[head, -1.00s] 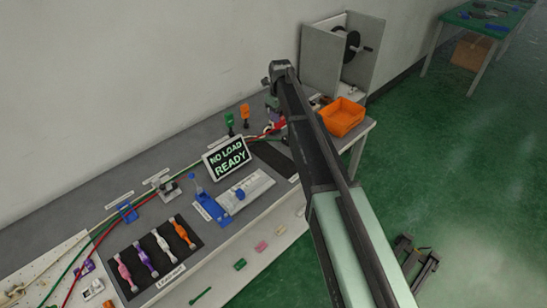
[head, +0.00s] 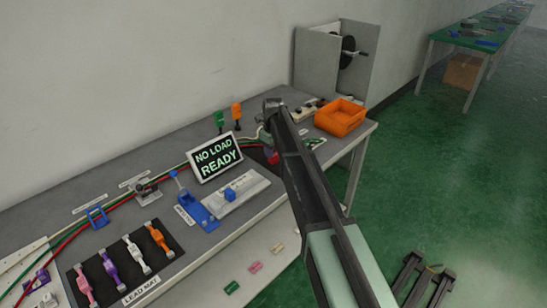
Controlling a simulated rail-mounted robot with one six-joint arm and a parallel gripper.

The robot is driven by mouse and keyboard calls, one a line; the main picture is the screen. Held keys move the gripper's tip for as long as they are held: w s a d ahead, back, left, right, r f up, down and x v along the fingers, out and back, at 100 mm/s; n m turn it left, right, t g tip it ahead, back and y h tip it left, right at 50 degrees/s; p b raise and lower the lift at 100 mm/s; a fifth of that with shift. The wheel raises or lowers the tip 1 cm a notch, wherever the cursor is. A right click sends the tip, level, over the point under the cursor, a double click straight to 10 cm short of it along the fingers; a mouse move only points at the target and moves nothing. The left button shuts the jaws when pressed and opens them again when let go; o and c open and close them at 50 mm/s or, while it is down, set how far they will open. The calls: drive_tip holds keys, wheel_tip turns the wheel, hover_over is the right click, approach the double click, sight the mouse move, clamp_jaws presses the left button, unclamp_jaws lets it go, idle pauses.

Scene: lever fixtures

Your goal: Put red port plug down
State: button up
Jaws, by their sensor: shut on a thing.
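My gripper (head: 268,143) hangs below the end of my arm, behind the dark arm link, and is mostly hidden. A small red piece (head: 272,157), which looks like the red port plug, shows at its lower end, and the gripper is shut on it. The plug is low over the right part of the bench, by a dark mat (head: 254,154) to the right of the display. I cannot tell whether the plug touches the surface.
A display (head: 215,158) reads "NO LOAD READY". Green (head: 219,121) and orange (head: 236,111) connectors stand behind it. An orange bin (head: 341,126) sits at the bench's right end. A blue lever fixture (head: 196,208) and the lead mat (head: 96,293) with several coloured leads lie left.

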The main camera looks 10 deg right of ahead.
drive_tip(key=shift+f, duration=0.1)
drive_tip(key=o, duration=1.1)
wheel_tip(320, 180, up, 13)
drive_tip(key=p, duration=1.2)
drive_tip(key=s+n, duration=2.9)
drive_tip(key=s, duration=0.6)
drive_tip(key=shift+s+f, duration=0.25)
drive_tip(key=shift+s, duration=0.05)
